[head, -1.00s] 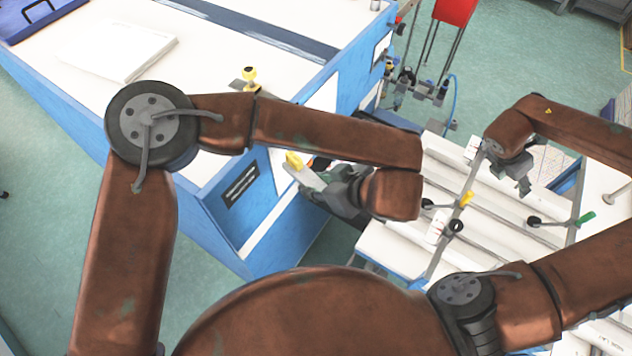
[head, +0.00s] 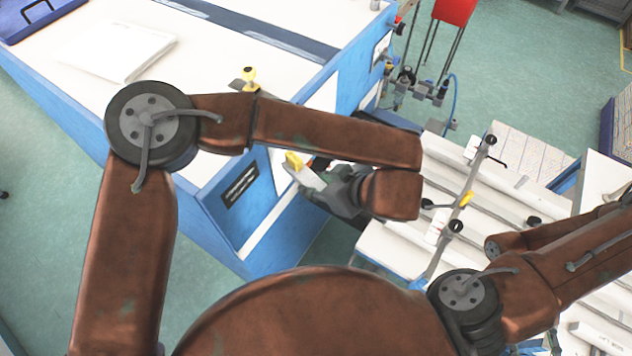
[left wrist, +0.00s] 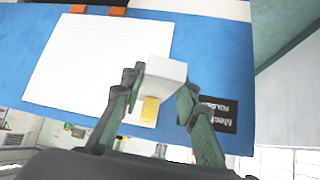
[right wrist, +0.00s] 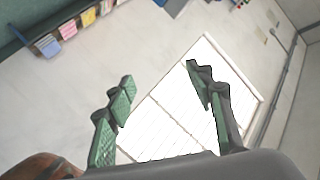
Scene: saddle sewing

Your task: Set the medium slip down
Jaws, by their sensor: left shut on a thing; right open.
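My left gripper (head: 322,188) is shut on a small white block-like slip with a yellow part. The slip (left wrist: 166,72) sits between both fingers in the left wrist view, its yellow part (left wrist: 150,110) toward the palm. In the head view the slip (head: 310,177) is in the air beside the blue side of the cabinet. I cannot tell its size class. My right gripper (right wrist: 165,90) is open and empty in the right wrist view, facing a pale wall and bright window. It is out of sight in the head view.
A blue cabinet with a white top (head: 200,60) stands at left, with a paper stack (head: 118,50) on it. A white rack (head: 395,250) with long rails and clamps stands at right. A red item (head: 455,10) is at the back.

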